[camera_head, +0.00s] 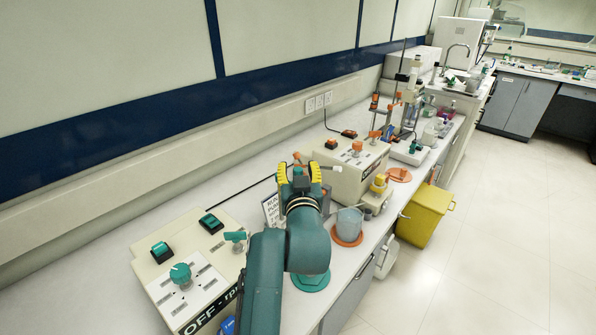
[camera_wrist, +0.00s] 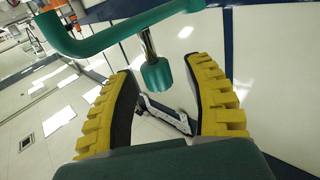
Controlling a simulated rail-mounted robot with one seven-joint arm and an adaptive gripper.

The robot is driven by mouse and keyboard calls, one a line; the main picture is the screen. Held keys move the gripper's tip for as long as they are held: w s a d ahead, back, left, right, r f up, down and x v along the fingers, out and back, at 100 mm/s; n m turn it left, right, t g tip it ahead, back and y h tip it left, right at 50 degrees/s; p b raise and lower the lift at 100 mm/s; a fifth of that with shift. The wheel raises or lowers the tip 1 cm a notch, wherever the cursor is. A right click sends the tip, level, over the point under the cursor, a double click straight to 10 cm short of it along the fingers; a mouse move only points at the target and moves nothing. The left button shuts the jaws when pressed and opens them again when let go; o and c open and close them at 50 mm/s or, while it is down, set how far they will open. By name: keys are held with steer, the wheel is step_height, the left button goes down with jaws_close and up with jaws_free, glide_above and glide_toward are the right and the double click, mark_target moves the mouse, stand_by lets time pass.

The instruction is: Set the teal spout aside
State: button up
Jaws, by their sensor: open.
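A bent teal tube, which looks like the teal spout (camera_wrist: 95,42), crosses the top of the wrist view. A metal rod hangs from it and ends in a teal cylinder (camera_wrist: 156,75). In the wrist view the cylinder shows between the yellow-padded fingers of my gripper (camera_wrist: 168,98), with gaps on both sides. The fingers are apart and hold nothing. In the head view my gripper (camera_head: 298,174) is above the counter, and a little teal shows between its fingers. The rest of the spout is hidden or unclear there.
A beige box with teal controls (camera_head: 190,272) stands at the near left, with a teal fitting (camera_head: 235,238) beside it. A teal disc (camera_head: 311,281) lies by the counter edge. A beaker (camera_head: 349,222) stands on an orange disc. Another beige box (camera_head: 345,180) stands behind my gripper.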

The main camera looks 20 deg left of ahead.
jaws_close()
